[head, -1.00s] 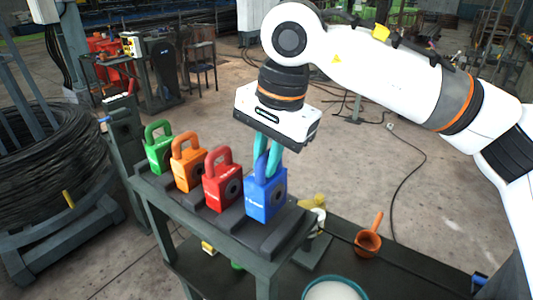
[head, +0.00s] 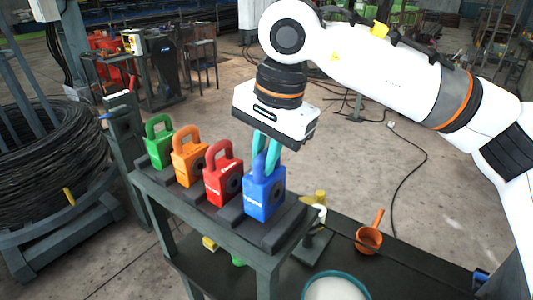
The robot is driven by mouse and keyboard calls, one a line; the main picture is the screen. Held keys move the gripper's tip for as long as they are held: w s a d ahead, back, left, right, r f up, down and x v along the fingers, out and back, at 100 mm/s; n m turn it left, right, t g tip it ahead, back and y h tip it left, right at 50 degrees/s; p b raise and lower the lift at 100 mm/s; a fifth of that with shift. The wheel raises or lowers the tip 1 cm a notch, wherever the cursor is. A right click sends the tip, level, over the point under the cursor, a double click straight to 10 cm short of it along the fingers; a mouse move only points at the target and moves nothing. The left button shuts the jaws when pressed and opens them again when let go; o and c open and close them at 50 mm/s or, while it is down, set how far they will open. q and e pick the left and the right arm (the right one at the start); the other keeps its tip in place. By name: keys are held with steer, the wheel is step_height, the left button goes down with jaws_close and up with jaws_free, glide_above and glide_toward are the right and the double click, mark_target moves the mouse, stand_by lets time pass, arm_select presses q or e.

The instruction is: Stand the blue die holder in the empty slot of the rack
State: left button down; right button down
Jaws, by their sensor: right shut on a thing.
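The blue die holder (head: 264,194) is a block with a loop handle and a dark round bore on its right side. It is upright at the near right end of the dark rack (head: 287,230), beside the red die holder (head: 223,178). My right gripper (head: 266,151) points down from above, its teal fingers shut on the blue handle. The blue block's lower edge meets the rack in the picture; I cannot tell whether it rests fully in the slot. My left gripper is not in view.
Orange (head: 188,158) and green (head: 159,143) die holders stand farther along the rack. A lower bench to the right holds an orange ladle pot (head: 369,240) and a teal-rimmed bowl (head: 335,285). A wire coil (head: 45,160) lies at left.

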steer(key=shift+f+b, duration=1.05)
steer(key=shift+f, duration=0.05)
stand_by(0.6)
steer(key=c, duration=1.3)
jaws_free()
steer(key=shift+s, duration=0.1)
steer(key=o, duration=0.5)
steer(key=shift+f, duration=0.15)
steer(key=shift+c, duration=0.2)
steer(key=shift+r, duration=0.2)
steer(key=shift+r+p, duration=1.95)
steer(key=shift+r, duration=0.95)
